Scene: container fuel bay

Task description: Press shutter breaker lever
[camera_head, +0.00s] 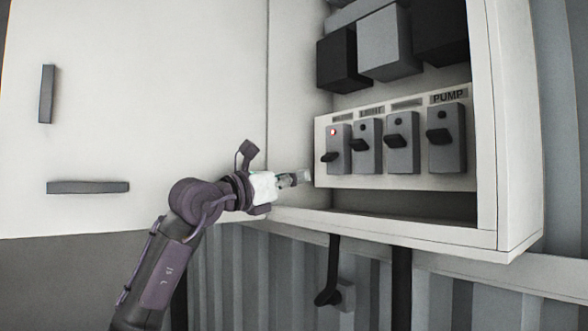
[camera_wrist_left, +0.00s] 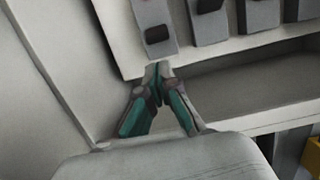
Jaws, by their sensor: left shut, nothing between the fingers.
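A row of grey breakers sits on a white panel (camera_head: 400,182) inside an open cabinet. The leftmost breaker (camera_head: 343,166) has a lit red lamp, and its black lever (camera_head: 331,157) sits lower than the others. That lever also shows in the left wrist view (camera_wrist_left: 157,34). Its label is too blurred to read, so I cannot tell which breaker is the shutter one. My left gripper (camera_head: 306,177) is shut and empty, its tips just below and left of that lever, apart from it. In the left wrist view the closed fingertips (camera_wrist_left: 158,70) point at the panel's lower edge.
Other breakers to the right include one under a LIGHT label (camera_head: 371,112) and one under a PUMP label (camera_head: 449,97); their lamps are dark. Larger blocks (camera_head: 384,42) sit above.

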